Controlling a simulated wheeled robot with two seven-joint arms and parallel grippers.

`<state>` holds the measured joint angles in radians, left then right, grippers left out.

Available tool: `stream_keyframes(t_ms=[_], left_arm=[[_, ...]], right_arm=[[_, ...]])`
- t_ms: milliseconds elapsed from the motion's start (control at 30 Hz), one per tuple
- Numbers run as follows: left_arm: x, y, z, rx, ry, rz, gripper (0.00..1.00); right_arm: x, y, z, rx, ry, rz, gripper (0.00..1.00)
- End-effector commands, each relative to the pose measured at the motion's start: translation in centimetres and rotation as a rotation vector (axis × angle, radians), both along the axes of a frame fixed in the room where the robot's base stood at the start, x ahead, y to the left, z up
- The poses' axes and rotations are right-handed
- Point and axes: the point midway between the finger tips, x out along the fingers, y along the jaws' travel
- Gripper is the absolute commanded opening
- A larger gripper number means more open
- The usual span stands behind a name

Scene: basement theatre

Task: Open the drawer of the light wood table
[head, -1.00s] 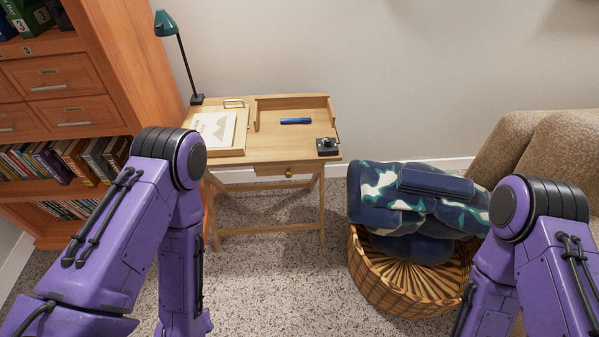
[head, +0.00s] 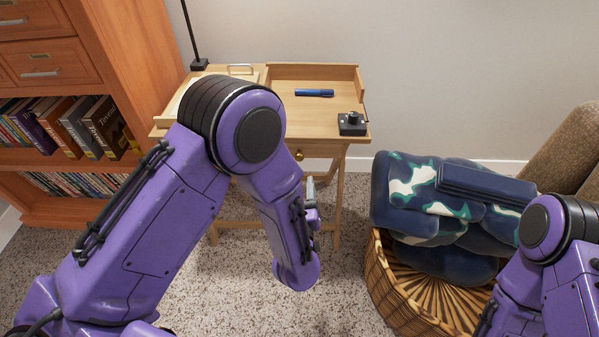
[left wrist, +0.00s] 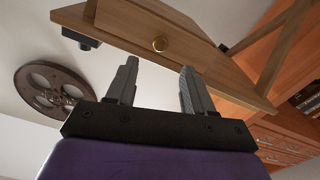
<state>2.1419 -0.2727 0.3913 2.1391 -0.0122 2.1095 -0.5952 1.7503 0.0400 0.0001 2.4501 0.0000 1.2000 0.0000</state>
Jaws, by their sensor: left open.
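The light wood table (head: 287,124) stands against the wall in the head view, with its drawer closed at the front. The drawer's round brass knob (head: 300,155) shows just right of my left arm. In the left wrist view the drawer front (left wrist: 185,43) and the knob (left wrist: 160,44) appear tilted, beyond the fingertips. My left gripper (left wrist: 157,75) is open and empty, with the knob apart from it, between and ahead of the two fingers. In the head view my left gripper (head: 311,188) is mostly hidden behind my forearm, below the knob. My right gripper is out of view.
A wicker basket (head: 390,285) with camouflage-patterned bundles (head: 440,195) stands at right. A wooden bookcase (head: 125,70) stands at left. Carpet is free in front of the table.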

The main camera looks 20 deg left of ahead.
Motion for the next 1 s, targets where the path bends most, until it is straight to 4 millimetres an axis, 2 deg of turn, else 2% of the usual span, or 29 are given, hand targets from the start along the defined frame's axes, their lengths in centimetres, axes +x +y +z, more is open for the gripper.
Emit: stream_keyframes(t_ms=[200, 333, 500, 700, 733, 800, 867, 900, 1000], left_arm=[[4.8, 1.4, 0.0, -0.003, 0.001, 0.002, 0.52], [6.9, 2.0, 0.0, -0.003, 0.002, 0.0, 0.52], [8.1, 2.3, 0.0, 0.0, 0.005, -0.002, 0.52], [8.1, 2.3, 0.0, 0.001, 0.005, -0.003, 0.52], [8.1, 2.3, 0.0, 0.001, 0.005, -0.003, 0.49], [8.1, 2.3, 0.0, 0.001, 0.005, -0.003, 0.26], [8.1, 2.3, 0.0, 0.001, 0.005, -0.003, 0.07], [8.1, 2.3, 0.0, 0.0, 0.004, -0.003, 0.0], [8.1, 2.3, 0.0, 0.0, 0.004, -0.003, 0.0]], right_arm=[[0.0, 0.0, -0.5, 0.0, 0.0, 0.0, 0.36], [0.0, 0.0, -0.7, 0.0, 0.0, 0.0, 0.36], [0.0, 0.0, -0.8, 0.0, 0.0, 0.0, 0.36], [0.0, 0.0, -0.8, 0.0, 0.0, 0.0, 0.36], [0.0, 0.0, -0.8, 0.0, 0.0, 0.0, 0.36], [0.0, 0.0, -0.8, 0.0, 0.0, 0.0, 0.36], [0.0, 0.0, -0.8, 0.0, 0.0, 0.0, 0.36], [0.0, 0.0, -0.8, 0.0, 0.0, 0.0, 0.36], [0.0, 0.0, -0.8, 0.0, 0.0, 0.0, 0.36]])
